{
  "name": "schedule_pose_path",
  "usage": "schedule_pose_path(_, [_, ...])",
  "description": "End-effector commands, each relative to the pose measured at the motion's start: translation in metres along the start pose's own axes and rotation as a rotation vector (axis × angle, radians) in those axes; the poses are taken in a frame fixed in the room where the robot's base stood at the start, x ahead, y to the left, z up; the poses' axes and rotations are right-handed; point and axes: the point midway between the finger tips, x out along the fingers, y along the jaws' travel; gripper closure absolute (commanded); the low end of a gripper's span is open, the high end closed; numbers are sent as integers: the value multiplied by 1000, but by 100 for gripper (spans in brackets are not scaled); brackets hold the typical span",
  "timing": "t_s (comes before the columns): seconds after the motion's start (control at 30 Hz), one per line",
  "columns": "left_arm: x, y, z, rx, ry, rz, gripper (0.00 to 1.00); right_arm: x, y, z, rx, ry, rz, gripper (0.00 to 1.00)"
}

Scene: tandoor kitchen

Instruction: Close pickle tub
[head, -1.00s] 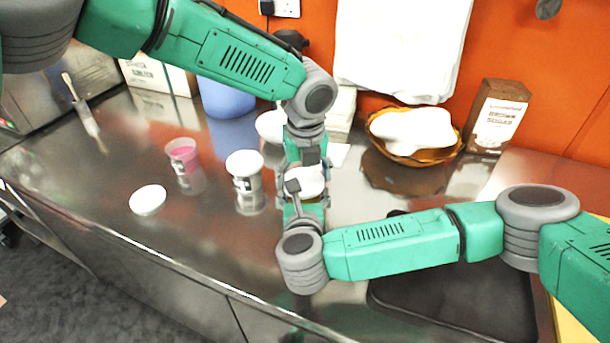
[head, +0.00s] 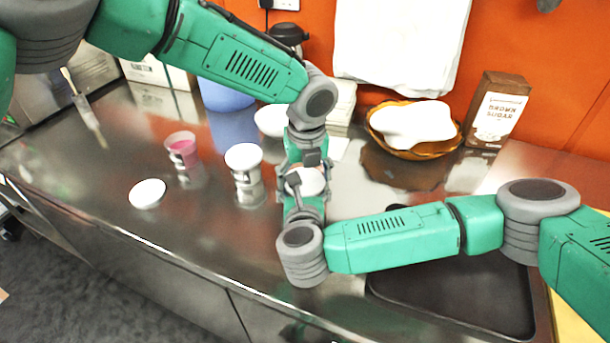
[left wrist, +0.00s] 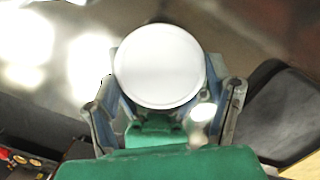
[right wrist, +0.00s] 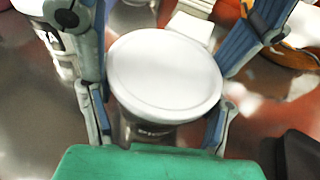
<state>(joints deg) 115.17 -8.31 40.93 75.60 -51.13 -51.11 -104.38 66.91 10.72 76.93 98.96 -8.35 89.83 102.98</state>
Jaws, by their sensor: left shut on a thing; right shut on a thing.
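A tub with a round white lid (head: 308,182) is between my two grippers over the counter, right of the middle tub. My left gripper (head: 303,172) reaches in from behind and is shut on the lid, which fills the space between its fingers in the left wrist view (left wrist: 160,66). My right gripper (head: 302,212) comes from the front and is shut on the tub body (right wrist: 150,130), whose dark label shows below the lid in the right wrist view. The lid looks level on the tub; whether it is fully seated I cannot tell.
An open tub with pink contents (head: 181,148), a loose white lid (head: 147,193) and a white-topped tub (head: 244,160) stand to the left. A basket (head: 412,150) and brown sugar box (head: 498,110) are behind right. A dark tray (head: 450,300) lies in front right.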

Motion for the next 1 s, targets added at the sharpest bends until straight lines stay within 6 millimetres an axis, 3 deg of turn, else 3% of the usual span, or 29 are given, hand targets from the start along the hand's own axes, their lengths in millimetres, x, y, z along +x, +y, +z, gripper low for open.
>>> schedule_pose_path(0.37, [12, 3, -2, 0, 2, 7, 41, 1, -1, -1, 0, 1, -2, 82])
schedule_pose_path(1.0, [20, 0, -6, 3, 4, 1, 31, 0, 3, 1, 2, -1, 8, 82])
